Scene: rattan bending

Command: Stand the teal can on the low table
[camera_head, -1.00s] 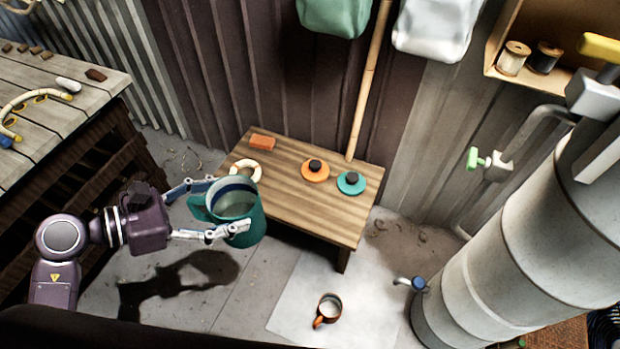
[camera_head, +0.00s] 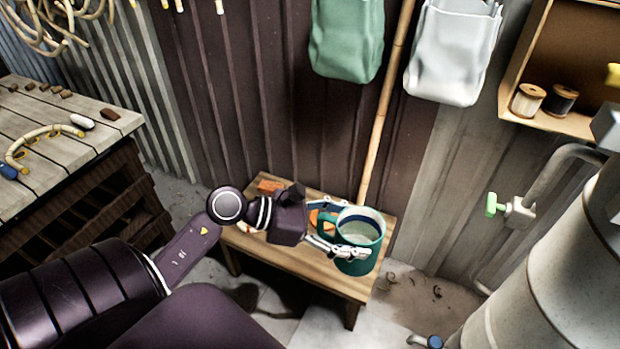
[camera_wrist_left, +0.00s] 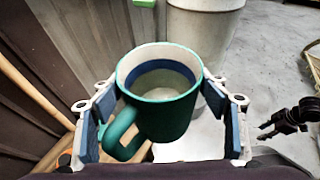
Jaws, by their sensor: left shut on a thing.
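The teal can (camera_head: 362,228) is a mug-like vessel with a side handle, a pale inside and a dark blue band. My left gripper (camera_head: 345,230) is shut on it, and it is upright at the right end of the low wooden table (camera_head: 290,256). Whether its base touches the tabletop I cannot tell. In the left wrist view the can (camera_wrist_left: 165,112) sits between the two finger pads (camera_wrist_left: 165,130), its handle toward the lower left. The teal disc seen earlier on the table is hidden behind the can and gripper.
An orange block (camera_head: 270,186) lies at the table's back left, and part of an orange disc (camera_head: 318,216) shows behind my gripper. A bamboo pole (camera_head: 381,120) leans behind the table. A large grey cylinder (camera_head: 545,270) stands at right. A workbench (camera_head: 60,140) is at left.

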